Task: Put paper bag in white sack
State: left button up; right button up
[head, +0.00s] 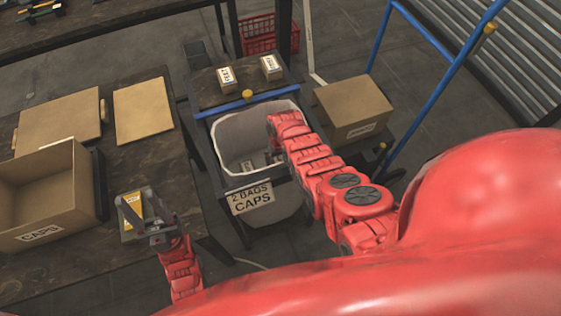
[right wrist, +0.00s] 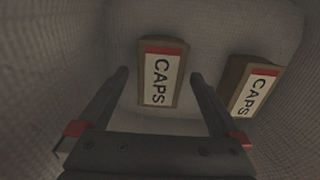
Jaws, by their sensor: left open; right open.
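The white sack (head: 282,213) hangs open in a dark frame, with a "2 BAGS CAPS" label on its front. My right arm reaches into it; its gripper is hidden in the head view. In the right wrist view my right gripper (right wrist: 158,76) is open. Beyond its fingertips a brown paper bag (right wrist: 163,97) with a red-and-white CAPS label lies in the sack, apparently not gripped. A second CAPS paper bag (right wrist: 257,78) lies to its right. My left gripper (head: 138,205) is open over the left table, around or above a small yellow-and-grey item.
A cardboard box labelled CAPS (head: 45,205) and flat cardboard pieces (head: 143,108) are on the left table (head: 160,180). Two small labelled packs (head: 227,78) sit on a shelf behind the sack. A closed carton (head: 350,105) and blue rail (head: 430,92) stand right.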

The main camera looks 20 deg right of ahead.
jog(key=shift+r, duration=0.5)
notch_tip(320, 180, up, 15)
jog(key=shift+s+r+p, duration=0.15)
jog(key=shift+r+p, duration=0.05)
jog(key=shift+p, duration=0.2)
notch_tip(320, 180, up, 26)
jog(key=p, duration=2.5)
jog(key=shift+r, duration=0.15)
